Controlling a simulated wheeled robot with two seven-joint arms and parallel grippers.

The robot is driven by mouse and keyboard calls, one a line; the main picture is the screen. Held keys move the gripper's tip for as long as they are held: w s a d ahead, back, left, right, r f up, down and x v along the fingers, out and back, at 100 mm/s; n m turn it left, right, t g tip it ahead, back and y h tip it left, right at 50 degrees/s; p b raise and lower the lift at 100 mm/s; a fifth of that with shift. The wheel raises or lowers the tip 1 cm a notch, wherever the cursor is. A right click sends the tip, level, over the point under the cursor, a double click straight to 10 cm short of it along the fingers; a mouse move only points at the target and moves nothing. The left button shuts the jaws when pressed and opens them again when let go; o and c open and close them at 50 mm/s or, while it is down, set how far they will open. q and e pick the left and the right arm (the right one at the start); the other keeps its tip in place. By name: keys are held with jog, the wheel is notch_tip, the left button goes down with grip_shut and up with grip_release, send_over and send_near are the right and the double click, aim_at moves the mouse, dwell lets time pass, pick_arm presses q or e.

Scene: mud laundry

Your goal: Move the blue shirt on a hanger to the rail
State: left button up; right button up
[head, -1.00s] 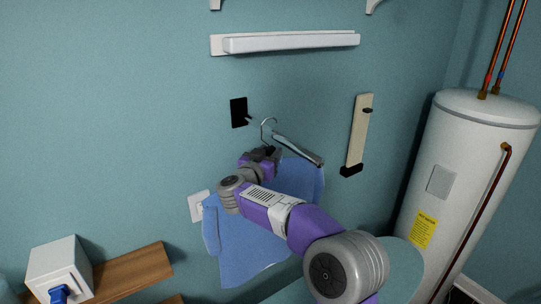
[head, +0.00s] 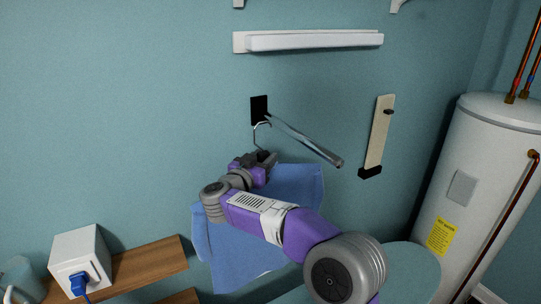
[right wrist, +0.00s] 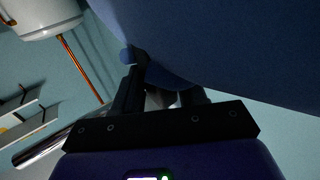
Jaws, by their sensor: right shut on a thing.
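The blue shirt (head: 290,190) hangs below my right gripper (head: 266,160), partly hidden behind my right arm in the head view. The hanger's thin wire hook (head: 256,136) rises above the gripper. The rail (head: 305,142) is a metal rod sticking out from a black wall plate (head: 259,104). The hook top appears just left of and below the rail's wall end; whether they touch I cannot tell. In the right wrist view, blue cloth (right wrist: 230,45) fills the top, and the gripper (right wrist: 160,85) is shut on the hanger, whose gripped part is mostly hidden. My left gripper is out of view.
A white shelf (head: 315,40) is above the rail. A cream wall board (head: 380,132) is to its right, and a white water heater (head: 480,180) stands at far right. A wooden shelf (head: 150,262) holding a white box (head: 80,252) is at lower left.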

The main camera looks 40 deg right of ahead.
jog(key=shift+w+a+p, duration=0.15)
jog(key=shift+a+p, duration=0.25)
jog(key=shift+a, duration=0.85)
jog(key=shift+w+a+p, duration=0.15)
jog(key=shift+a+p, duration=0.25)
jog(key=shift+a, duration=1.05)
